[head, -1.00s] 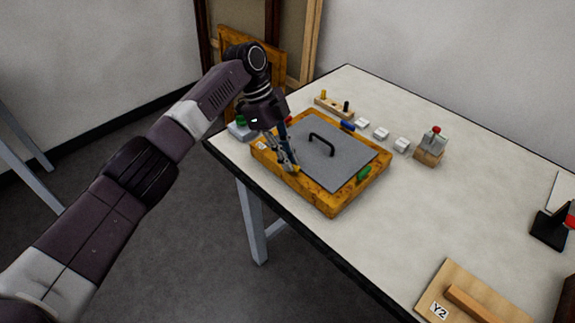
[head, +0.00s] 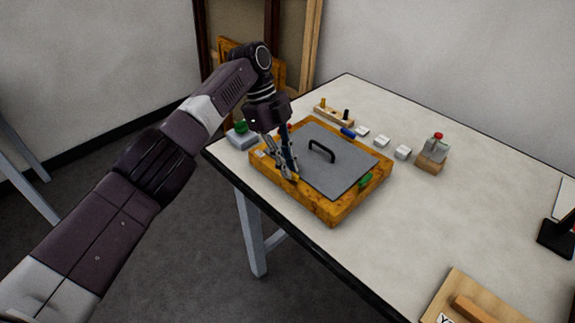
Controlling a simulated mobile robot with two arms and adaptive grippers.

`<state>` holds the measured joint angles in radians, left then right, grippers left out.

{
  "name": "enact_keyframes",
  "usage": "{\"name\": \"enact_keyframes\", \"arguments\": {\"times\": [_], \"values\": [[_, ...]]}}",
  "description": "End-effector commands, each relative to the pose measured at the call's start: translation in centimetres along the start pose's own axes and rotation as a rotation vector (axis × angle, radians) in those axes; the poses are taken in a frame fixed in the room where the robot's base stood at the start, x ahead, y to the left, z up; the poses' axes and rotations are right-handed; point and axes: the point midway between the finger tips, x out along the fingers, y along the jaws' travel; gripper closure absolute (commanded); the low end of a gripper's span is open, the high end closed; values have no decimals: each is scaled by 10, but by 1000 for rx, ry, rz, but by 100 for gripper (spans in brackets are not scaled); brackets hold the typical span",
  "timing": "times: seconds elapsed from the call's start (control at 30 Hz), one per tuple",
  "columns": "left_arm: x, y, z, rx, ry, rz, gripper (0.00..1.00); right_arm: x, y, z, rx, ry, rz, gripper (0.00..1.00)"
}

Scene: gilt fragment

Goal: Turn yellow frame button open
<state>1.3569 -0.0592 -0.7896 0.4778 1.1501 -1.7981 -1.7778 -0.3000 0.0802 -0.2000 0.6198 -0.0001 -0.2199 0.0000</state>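The wooden frame (head: 334,215) lies on the table with a grey panel (head: 345,178) inside it. A small yellow button (head: 297,178) sits at the frame's near left inner edge, partly covered by my fingers. My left gripper (head: 291,174) points down with its fingertips at this button. I cannot tell whether the fingers are closed on it. A green button (head: 365,180) is on the right side, a blue one (head: 348,132) at the far side, and a red one (head: 289,127) shows behind my gripper. My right gripper is not in view.
A black handle (head: 322,150) rises from the panel. Behind the frame are a peg block (head: 333,116) and white blocks (head: 381,140). A red-topped device (head: 433,155) stands to the right, and a green-topped one (head: 241,130) at the left edge. The table's right middle is clear.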

Motion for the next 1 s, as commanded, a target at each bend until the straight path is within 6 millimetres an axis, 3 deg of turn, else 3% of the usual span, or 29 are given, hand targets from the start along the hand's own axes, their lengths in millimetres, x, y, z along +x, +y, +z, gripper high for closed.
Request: {"name": "enact_keyframes", "arguments": {"times": [0.13,0.47,1.0], "values": [[-2,0,0,0,-1,-3,74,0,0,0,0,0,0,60],[-4,0,-2,0,0,-1,74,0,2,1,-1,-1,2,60],[-85,-1,-34,-1,-1,-2,74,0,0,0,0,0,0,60]]}}
